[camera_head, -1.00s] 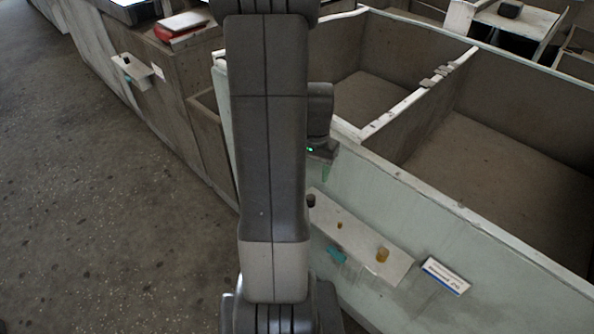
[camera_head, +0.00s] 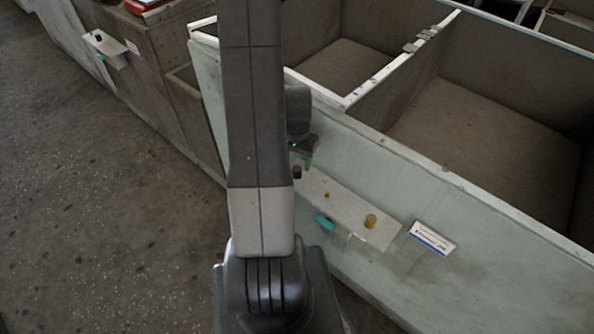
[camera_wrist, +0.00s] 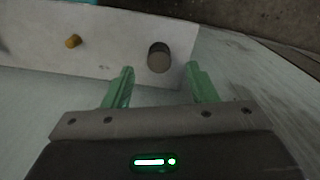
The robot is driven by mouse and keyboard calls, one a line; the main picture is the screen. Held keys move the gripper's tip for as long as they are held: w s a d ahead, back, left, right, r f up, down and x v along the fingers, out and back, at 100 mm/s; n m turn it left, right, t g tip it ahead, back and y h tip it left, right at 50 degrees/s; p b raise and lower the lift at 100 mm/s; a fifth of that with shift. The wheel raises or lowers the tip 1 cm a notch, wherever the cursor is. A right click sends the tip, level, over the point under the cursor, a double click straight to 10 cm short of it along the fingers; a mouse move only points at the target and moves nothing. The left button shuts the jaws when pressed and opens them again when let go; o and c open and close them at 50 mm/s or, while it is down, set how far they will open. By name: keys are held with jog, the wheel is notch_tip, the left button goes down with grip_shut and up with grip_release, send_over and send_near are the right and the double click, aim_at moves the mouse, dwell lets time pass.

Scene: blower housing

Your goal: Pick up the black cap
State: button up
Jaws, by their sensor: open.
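The black cap (camera_wrist: 159,57) is a short dark cylinder near the end of a narrow white shelf (camera_wrist: 112,40). It also shows in the head view (camera_head: 297,172), small and dark, just below my gripper (camera_head: 303,158). In the wrist view my gripper (camera_wrist: 160,84) is open, with its green fingers apart. The cap appears between and just beyond the fingertips, and nothing is held. My arm hides part of the area left of the cap in the head view.
On the same shelf are a small yellow piece (camera_wrist: 73,41) and a larger amber cylinder (camera_head: 371,221). A teal object (camera_head: 325,223) is at the shelf's front edge. A white label (camera_head: 432,238) is on the panel to the right. Large open bins (camera_head: 480,100) stand behind.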

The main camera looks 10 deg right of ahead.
aim_at(297, 168)
jog(key=shift+f+p, duration=0.3)
jog(key=shift+f, duration=1.9)
jog(key=c, duration=1)
